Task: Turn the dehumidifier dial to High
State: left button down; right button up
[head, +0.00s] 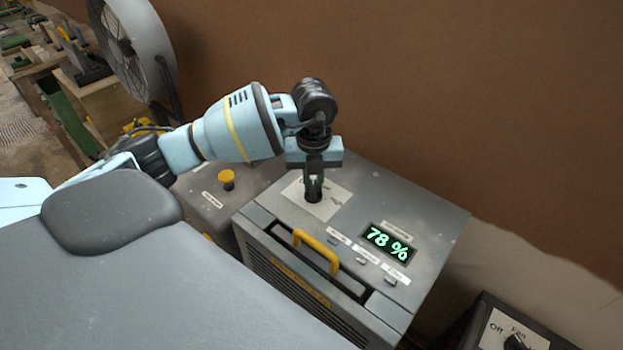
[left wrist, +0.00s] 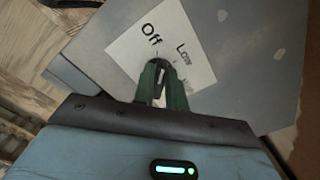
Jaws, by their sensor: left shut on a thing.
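The grey dehumidifier (head: 432,212) stands by the wall, with a lit display (head: 388,243) reading 78 %. A pale dial plate (head: 332,205) lies on its top; the left wrist view shows this plate (left wrist: 190,48) with "Off", "Low" and a fainter third label. My left gripper (head: 314,188) points down onto the plate and is shut on the dial. In the left wrist view its green-edged fingers (left wrist: 163,88) flank the dark dial (left wrist: 161,78). The fingers hide much of the dial, and I cannot tell its exact setting. My right gripper is not in view.
A yellow handle (head: 318,252) and small labelled buttons (head: 361,261) are near the dehumidifier's front. A grey unit with a yellow knob (head: 227,178) stands at its left. A dark box with another dial (head: 515,342) is at bottom right. A large fan (head: 150,45) stands behind my arm.

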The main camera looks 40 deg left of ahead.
pick_arm(q)
jog(key=m, duration=0.4)
jog(key=shift+w+d+r+m, duration=0.1)
jog(key=shift+d+m, duration=0.05)
jog(key=shift+m, duration=0.15)
jog(key=m, duration=0.5)
jog(key=shift+d, duration=0.2)
jog(key=m, duration=0.3)
jog(key=shift+d, duration=0.1)
jog(key=m, duration=0.3)
jog(key=shift+d+m, duration=0.15)
jog(key=shift+m, duration=0.25)
jog(key=m, duration=0.3)
jog(key=shift+s+d, duration=0.1)
jog(key=shift+s, duration=0.1)
jog(key=shift+m, duration=0.5)
jog(key=c, duration=1.4)
grip_release()
jog(key=shift+s, duration=0.1)
jog(key=shift+c, duration=0.2)
